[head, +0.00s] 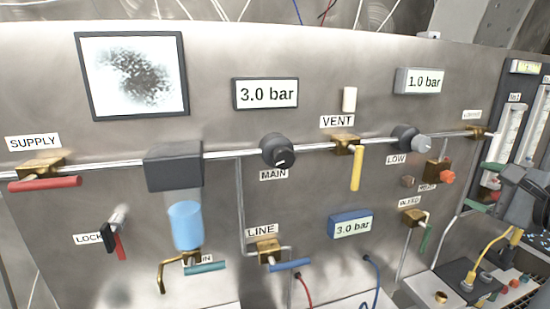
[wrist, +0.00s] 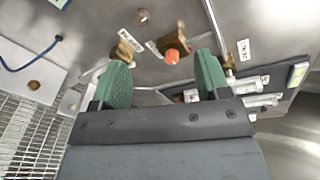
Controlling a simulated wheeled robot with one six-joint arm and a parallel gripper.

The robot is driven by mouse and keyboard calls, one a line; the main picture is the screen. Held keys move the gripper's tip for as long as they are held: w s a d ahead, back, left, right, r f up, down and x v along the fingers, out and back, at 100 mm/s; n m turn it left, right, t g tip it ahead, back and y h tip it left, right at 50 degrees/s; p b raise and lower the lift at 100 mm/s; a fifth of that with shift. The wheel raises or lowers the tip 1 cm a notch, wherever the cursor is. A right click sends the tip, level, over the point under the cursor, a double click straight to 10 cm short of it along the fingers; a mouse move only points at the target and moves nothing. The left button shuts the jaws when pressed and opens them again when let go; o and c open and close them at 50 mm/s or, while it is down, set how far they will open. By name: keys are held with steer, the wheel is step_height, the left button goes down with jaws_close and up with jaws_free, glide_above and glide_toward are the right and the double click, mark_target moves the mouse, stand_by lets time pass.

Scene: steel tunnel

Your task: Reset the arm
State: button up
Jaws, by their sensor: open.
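My gripper (wrist: 163,80) shows in the wrist view with its two green fingers wide apart and nothing between them. In the head view my gripper (head: 487,182) is at the right edge, in front of the panel's right end, with part of my arm out of frame. In the wrist view an orange knob (wrist: 172,57) on a brass valve lies beyond the gap between the fingers. The same orange knob (head: 447,177) is left of my gripper in the head view.
The steel panel carries a red supply handle (head: 45,184), a yellow vent handle (head: 356,169), a blue line handle (head: 290,265) and a blue bowl (head: 185,225). Flow tubes (head: 508,132) stand close behind my gripper. A yellow cable (head: 487,258) hangs below it. A grating (wrist: 30,125) lies left in the wrist view.

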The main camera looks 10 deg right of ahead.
steer(key=a+f+n+g, duration=0.3)
steer(key=a+f+g, duration=0.1)
steer(key=f, duration=0.6)
steer(key=a+f+n+g, duration=0.4)
steer(key=f+g, duration=0.1)
steer(key=f, duration=0.4)
steer(key=s+a+f+n+g, duration=0.1)
steer(key=s+a+f+n, duration=0.1)
steer(key=a+f+n, duration=0.2)
steer(key=s+a+f+n+g+h, duration=0.1)
steer(key=a+f+n, duration=0.4)
steer(key=a+n, duration=0.5)
steer(key=a+g, duration=0.1)
steer(key=a, duration=0.4)
steer(key=shift+s+a+n+h, duration=0.3)
steer(key=shift+s+a, duration=0.05)
